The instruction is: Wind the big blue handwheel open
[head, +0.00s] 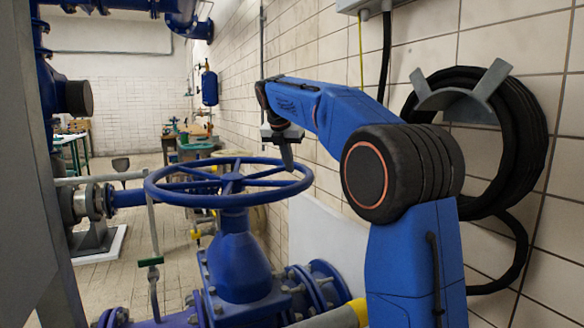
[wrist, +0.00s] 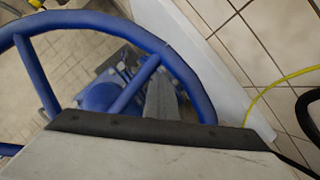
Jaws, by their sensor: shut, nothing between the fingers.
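The big blue handwheel (head: 163,196) lies flat on top of a blue valve body (head: 238,262) in the middle of the head view. Its rim and spokes also show in the wrist view (wrist: 92,22). My gripper (head: 287,166) points down at the right side of the wheel. In the wrist view its shut grey fingers (wrist: 162,100) appear in the opening between a spoke and the rim, close to the rim. Nothing is held between them. The fingertips' exact depth and any contact with the rim cannot be told.
The tiled wall (head: 335,70) runs close along the right, with a coiled black hose (head: 535,130) on a bracket. A blue flanged pipe (head: 325,285) leaves the valve at lower right. Floor is open farther back.

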